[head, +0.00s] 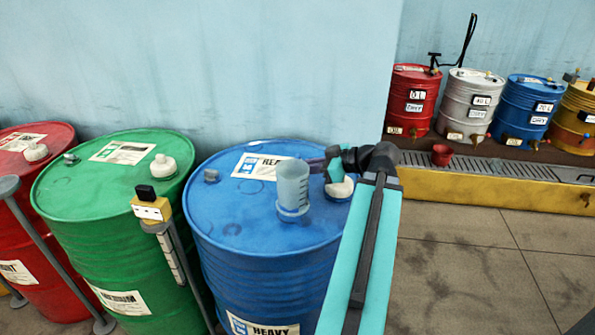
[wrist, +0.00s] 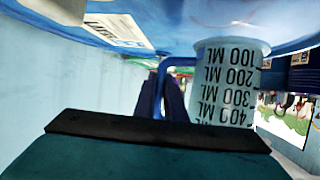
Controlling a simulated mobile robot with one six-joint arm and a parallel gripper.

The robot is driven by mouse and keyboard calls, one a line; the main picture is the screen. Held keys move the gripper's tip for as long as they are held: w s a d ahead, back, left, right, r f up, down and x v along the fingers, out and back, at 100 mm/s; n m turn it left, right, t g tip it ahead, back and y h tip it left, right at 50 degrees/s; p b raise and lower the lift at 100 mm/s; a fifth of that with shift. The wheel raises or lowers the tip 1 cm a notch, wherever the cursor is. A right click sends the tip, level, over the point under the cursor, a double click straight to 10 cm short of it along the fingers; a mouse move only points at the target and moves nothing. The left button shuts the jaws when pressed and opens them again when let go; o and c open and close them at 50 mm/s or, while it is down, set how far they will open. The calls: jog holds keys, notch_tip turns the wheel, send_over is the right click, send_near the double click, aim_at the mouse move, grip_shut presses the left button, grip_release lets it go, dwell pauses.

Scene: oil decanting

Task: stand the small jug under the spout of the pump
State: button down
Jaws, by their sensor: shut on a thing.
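The small jug (head: 292,188) is a translucent pale blue measuring cup, upright over the lid of the blue drum marked HEAVY (head: 235,215). My gripper (head: 326,165) is at its right side and shut on it, seemingly by its handle. In the wrist view the jug (wrist: 228,85) shows inverted, with its ML marks, beside the dark fingers (wrist: 164,98). I cannot tell whether its base touches the lid. A pump with a black lever (head: 467,40) stands on the red drum (head: 412,100) at the back; its spout is too small to make out.
Grey (head: 468,108), blue (head: 528,112) and yellow (head: 574,122) drums stand right of the red one, behind a floor grating (head: 490,163). A small red vessel (head: 441,156) is on the grating. A green drum (head: 110,190) stands left. The floor at right is clear.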

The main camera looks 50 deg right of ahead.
jog(key=shift+s+a+f+b, duration=0.15)
jog(key=shift+s+a+b, duration=0.4)
jog(key=shift+b, duration=1.4)
jog(key=shift+s+a+b, duration=0.15)
jog(key=shift+s+b, duration=0.05)
jog(key=shift+b, duration=0.45)
jog(key=shift+s+r, duration=0.1)
jog(key=shift+r, duration=0.15)
jog(key=shift+f, duration=0.1)
